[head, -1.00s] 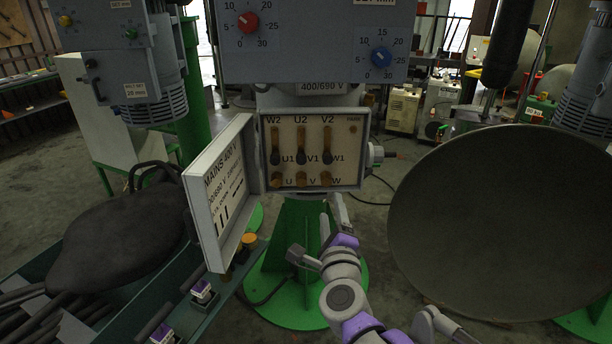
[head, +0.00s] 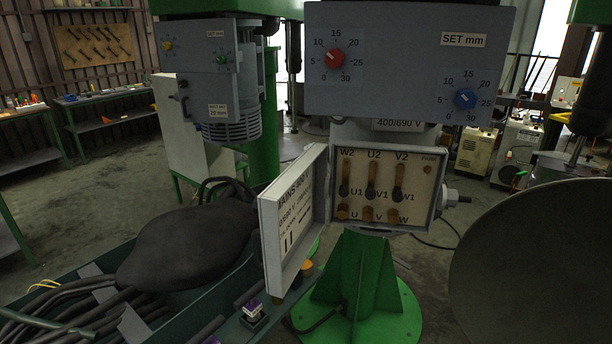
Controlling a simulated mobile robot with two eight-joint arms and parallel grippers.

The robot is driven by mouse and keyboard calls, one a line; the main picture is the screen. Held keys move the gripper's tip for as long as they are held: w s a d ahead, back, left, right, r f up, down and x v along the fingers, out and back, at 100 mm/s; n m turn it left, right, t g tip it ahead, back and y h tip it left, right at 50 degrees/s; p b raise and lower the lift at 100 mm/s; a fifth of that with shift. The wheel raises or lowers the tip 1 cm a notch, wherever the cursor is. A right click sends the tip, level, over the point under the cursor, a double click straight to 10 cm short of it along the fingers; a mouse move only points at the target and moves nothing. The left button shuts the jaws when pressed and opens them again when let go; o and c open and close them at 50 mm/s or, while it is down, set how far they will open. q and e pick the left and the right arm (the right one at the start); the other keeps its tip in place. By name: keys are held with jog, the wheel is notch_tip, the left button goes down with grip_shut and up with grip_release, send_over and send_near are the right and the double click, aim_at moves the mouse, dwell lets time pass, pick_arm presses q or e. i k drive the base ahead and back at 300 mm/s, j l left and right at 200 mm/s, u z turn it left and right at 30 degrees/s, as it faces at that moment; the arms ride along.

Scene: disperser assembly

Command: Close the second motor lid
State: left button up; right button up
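The motor terminal box (head: 384,228) stands in the middle of the head view with its contacts W2, U2, V2 and U, V, W exposed. Its lid (head: 291,222) is swung open to the left, with the "MAINS 400 V" label on its face. Brass links (head: 371,180) join the upper contacts to the middle ones. Neither of my grippers shows in the head view now.
A control panel (head: 405,55) with red and blue knobs hangs above the box. A large dark round disc (head: 540,265) fills the lower right. A dark bag-like object (head: 185,242) and cables (head: 60,315) lie in the green trough at lower left. A green pedestal (head: 362,280) stands below the box.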

aim_at(292, 209)
jog(key=k+j+z, duration=0.15)
jog(key=j, duration=0.25)
jog(key=j+z, duration=0.2)
jog(key=j, duration=0.15)
jog(key=k+j+z, duration=0.15)
jog(key=j, duration=0.2)
jog(key=k+j+z, duration=0.2)
jog(key=j, duration=0.15)
jog(key=k+j+z, duration=0.15)
jog(key=j, duration=0.15)
jog(key=k+j+z, duration=0.1)
jog(key=j+z, duration=0.2)
jog(key=j, duration=0.15)
jog(key=i, duration=0.3)
